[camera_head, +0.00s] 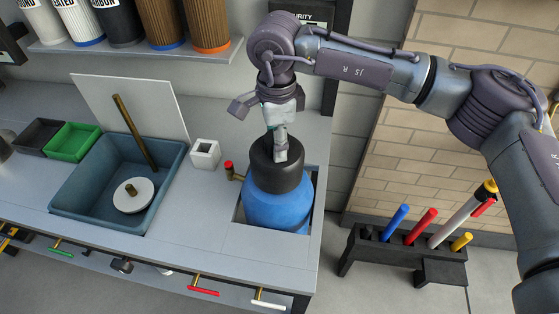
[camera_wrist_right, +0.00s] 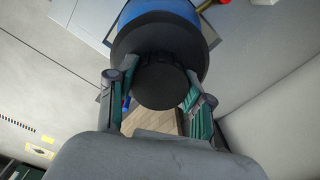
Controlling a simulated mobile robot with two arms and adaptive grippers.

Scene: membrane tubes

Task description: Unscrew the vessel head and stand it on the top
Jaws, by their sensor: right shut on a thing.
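The vessel head (camera_head: 276,170) is a black cap with a narrower top, seated on the blue vessel (camera_head: 279,205), which stands upright in a cutout of the top. My right gripper (camera_head: 279,145) comes down on the head from above. In the right wrist view, the right gripper (camera_wrist_right: 160,98) has a finger on each side of the head's narrow black knob (camera_wrist_right: 161,87) and is shut on it. The wider black part and blue body show beyond. The top (camera_head: 190,245) is a grey bench surface. My left gripper is not in view.
A brass valve with a red knob (camera_head: 229,166) stands close left of the vessel. A white square block (camera_head: 206,153) and a blue-grey basin (camera_head: 72,205) with a brass rod are farther left. Bare bench lies between basin and vessel. A black rack (camera_head: 372,250) stands at right.

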